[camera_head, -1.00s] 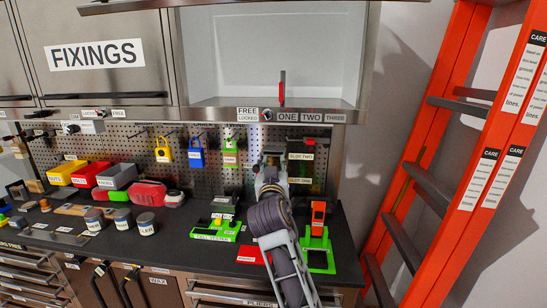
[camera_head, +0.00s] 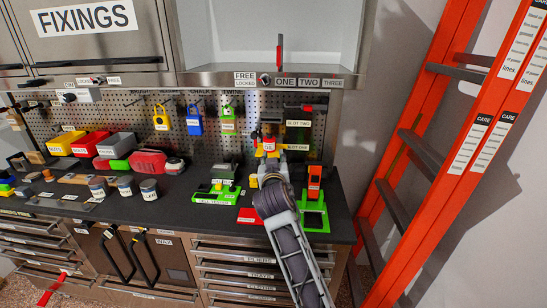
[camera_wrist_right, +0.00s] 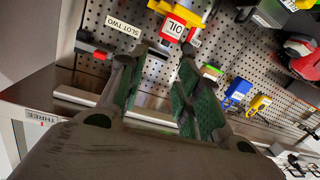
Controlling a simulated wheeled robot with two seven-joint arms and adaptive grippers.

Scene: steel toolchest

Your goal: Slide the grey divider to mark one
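The divider (camera_head: 280,53) stands upright in the open cabinet in the head view, seen nearly edge-on as a thin red and dark strip. Its foot is above the ONE label (camera_head: 286,82) on the shelf edge. My right gripper (camera_head: 269,133) is below that shelf, in front of the pegboard and apart from the divider. In the right wrist view its two green-padded fingers (camera_wrist_right: 157,70) are spread with nothing clearly between them. The oil can (camera_wrist_right: 178,24) shows beyond the fingertips. My left gripper is out of view.
A knob (camera_head: 265,79) sits by the FREE/LOCKED labels, left of ONE. TWO (camera_head: 309,82) and THREE (camera_head: 332,83) lie to its right. The steel shelf edge is above my gripper; tools hang on the pegboard (camera_head: 120,108). An orange ladder (camera_head: 425,150) stands at the right.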

